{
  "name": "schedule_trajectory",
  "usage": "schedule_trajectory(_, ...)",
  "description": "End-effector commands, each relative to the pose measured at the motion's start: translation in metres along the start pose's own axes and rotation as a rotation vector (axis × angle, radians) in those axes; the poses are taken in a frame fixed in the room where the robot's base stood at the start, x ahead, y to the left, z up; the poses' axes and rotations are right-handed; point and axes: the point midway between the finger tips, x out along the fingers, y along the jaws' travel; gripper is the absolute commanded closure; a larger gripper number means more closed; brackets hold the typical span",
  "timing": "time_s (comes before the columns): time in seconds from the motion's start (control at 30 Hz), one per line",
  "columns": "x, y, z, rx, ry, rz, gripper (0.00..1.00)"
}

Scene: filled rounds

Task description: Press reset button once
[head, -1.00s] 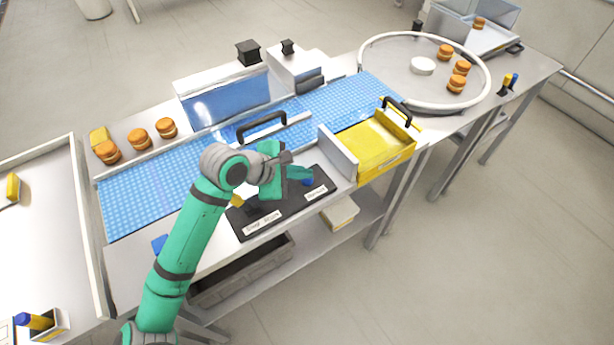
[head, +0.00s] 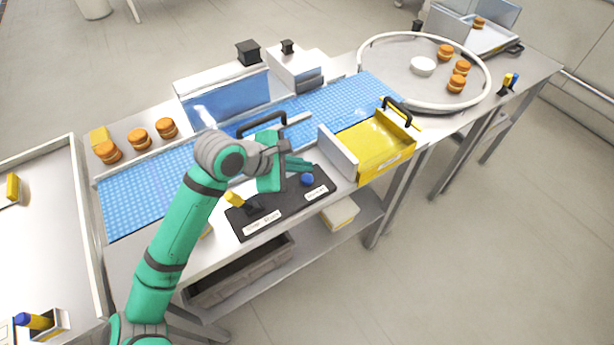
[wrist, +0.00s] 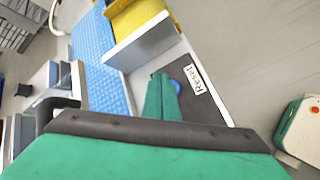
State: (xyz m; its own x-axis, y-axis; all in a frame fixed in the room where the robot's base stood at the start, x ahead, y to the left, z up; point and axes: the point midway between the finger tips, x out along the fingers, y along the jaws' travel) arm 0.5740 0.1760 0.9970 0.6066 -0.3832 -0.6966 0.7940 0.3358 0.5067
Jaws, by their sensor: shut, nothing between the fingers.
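The reset button is a blue round knob (head: 307,180) on the right part of a black control panel (head: 282,207) at the table's front edge. It also shows in the wrist view (wrist: 175,86), beside a white label reading "Reset" (wrist: 194,80). My gripper (head: 308,163) is shut and empty. In the head view its fingertips are just above and behind the blue knob. In the wrist view the fingertips (wrist: 160,76) are just left of the knob, and the finger covers part of it. I see a gap between fingertips and knob in the head view.
A yellow-handled lever (head: 235,199) stands on the panel's left part. A yellow tray (head: 375,148) with a grey wall (head: 338,153) is right of the panel. The blue conveyor belt (head: 145,195) runs behind. A round turntable (head: 400,85) with filled rounds is at the back right.

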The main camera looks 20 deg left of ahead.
Motion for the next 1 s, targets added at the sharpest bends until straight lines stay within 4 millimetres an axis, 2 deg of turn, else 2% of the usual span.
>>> schedule_trajectory(0.43, -0.025, 0.018, 0.019, 0.002, 0.001, 0.000, 1.00)
schedule_trajectory(1.0, -0.026, 0.018, 0.019, 0.001, 0.000, 0.000, 1.00)
